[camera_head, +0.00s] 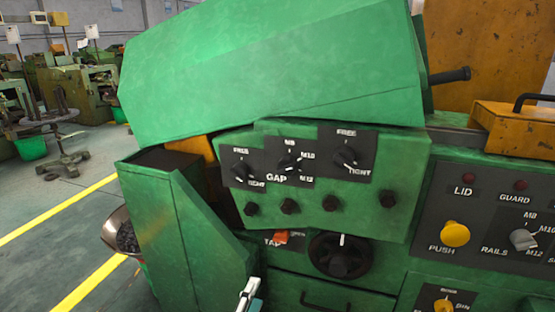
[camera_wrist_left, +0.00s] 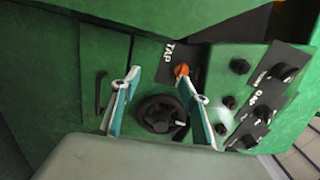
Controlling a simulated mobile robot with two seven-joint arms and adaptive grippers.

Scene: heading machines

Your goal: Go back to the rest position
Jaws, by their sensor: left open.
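My left gripper (camera_head: 250,292) shows only as a fingertip at the bottom edge of the head view, in front of the green machine (camera_head: 275,80). In the left wrist view my left gripper (camera_wrist_left: 158,77) is open, with two teal and white fingers spread apart and nothing between them. Beyond the fingers are the black handwheel (camera_wrist_left: 162,114) and the orange TAP switch (camera_wrist_left: 181,70). I cannot tell the exact distance to the panel. The handwheel (camera_head: 340,255) and TAP switch (camera_head: 281,237) also show in the head view. My right gripper is not in view.
The knob panel (camera_head: 318,203) with GAP dials juts out above the handwheel. A control panel (camera_head: 485,225) with a yellow push button (camera_head: 455,234) is at the right. A bowl of dark parts (camera_head: 125,232) stands at the left. Floor with yellow lines (camera_head: 60,210) lies open beyond it.

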